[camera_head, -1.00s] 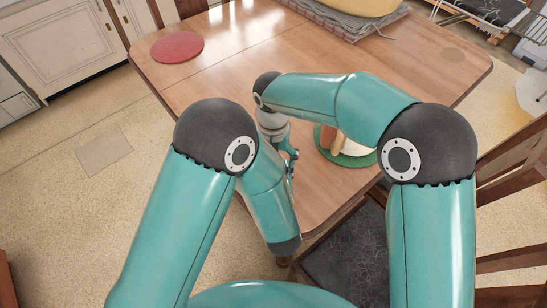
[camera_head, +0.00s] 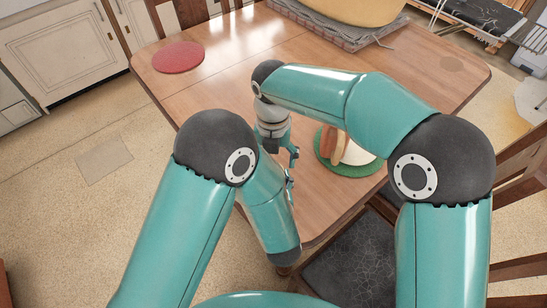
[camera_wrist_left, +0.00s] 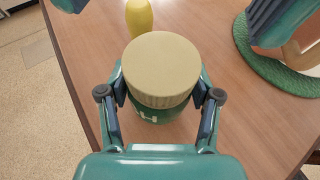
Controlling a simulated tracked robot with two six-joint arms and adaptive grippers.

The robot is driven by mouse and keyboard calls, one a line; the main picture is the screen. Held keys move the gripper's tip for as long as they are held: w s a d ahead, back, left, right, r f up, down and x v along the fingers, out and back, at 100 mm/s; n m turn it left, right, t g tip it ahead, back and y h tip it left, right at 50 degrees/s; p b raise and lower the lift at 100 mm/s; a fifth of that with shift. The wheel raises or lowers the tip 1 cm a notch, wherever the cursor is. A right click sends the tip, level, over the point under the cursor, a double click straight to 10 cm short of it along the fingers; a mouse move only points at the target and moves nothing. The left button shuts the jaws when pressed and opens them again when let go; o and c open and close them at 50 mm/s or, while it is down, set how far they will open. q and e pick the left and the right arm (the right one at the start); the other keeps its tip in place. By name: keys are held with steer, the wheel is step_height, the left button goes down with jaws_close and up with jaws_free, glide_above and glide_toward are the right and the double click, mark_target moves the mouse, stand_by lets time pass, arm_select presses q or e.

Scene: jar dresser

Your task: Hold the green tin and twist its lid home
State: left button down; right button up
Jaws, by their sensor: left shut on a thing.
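The green tin (camera_wrist_left: 155,115) stands upright in the left wrist view, with pale letters on its side and a broad tan lid (camera_wrist_left: 161,66) on top. The lid looks level; whether it is fully seated I cannot tell. My left gripper (camera_wrist_left: 161,92) is shut on the tin, one finger on each side below the lid. In the head view the tin is hidden behind my left arm. My right gripper (camera_head: 292,156) hangs from its wrist there, with one finger splayed out. Teal parts at the top corners of the left wrist view seem to be its spread fingers, clear of the lid.
A green round mat (camera_head: 366,170) with white and orange-brown things lies to the right of the grippers. A yellow object (camera_wrist_left: 139,17) stands beyond the tin. A red round mat (camera_head: 179,57) lies at the far left. The table's middle is clear; a chair (camera_head: 355,260) stands at its near edge.

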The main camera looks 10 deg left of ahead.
step_height(320, 180, up, 3)
steer(key=shift+r, duration=0.2)
steer(key=shift+f, duration=0.15)
steer(key=shift+f, duration=3.9)
steer(key=c, duration=1)
steer(key=o, duration=1.1)
